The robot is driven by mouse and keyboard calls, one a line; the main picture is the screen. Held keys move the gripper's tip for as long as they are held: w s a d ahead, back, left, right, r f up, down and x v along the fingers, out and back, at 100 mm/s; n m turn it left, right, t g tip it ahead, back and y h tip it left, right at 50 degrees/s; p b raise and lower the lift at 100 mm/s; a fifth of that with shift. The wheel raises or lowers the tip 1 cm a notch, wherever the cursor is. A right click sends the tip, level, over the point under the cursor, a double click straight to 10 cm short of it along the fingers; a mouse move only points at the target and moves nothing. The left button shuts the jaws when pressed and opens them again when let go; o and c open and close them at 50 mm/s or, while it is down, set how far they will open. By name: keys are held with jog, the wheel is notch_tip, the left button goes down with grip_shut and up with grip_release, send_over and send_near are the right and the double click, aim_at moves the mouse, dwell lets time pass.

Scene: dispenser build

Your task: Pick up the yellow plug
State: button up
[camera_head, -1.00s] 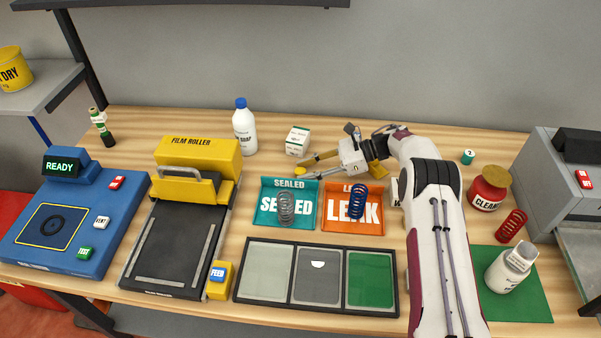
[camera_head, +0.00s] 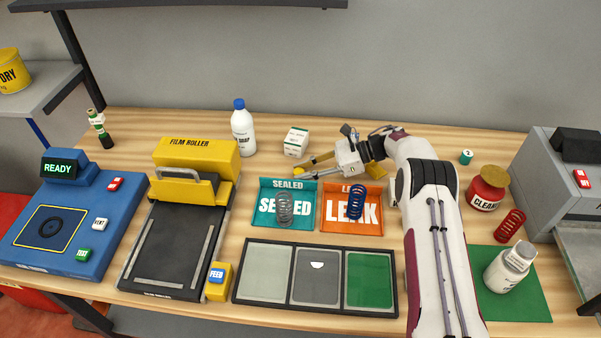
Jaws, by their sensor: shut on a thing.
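The yellow plug (camera_head: 298,170) shows as a small yellow spot at the tips of my gripper, just behind the teal SEALED tray (camera_head: 268,187). My gripper (camera_head: 301,168) reaches in from the right, low over the table, with its fingers pointing left. It is shut on the plug, and the fingertips partly hide it. I cannot tell whether the plug touches the wood.
The orange LEAK tray (camera_head: 330,226) with a blue spring (camera_head: 357,203) lies below my gripper. A grey spring (camera_head: 285,208) is in the teal tray. A small white box (camera_head: 296,142) stands close behind the fingertips, and a white bottle (camera_head: 243,130) stands to the left.

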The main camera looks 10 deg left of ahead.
jog(key=shift+r, duration=0.1)
notch_tip(320, 180, up, 10)
dwell(0.8)
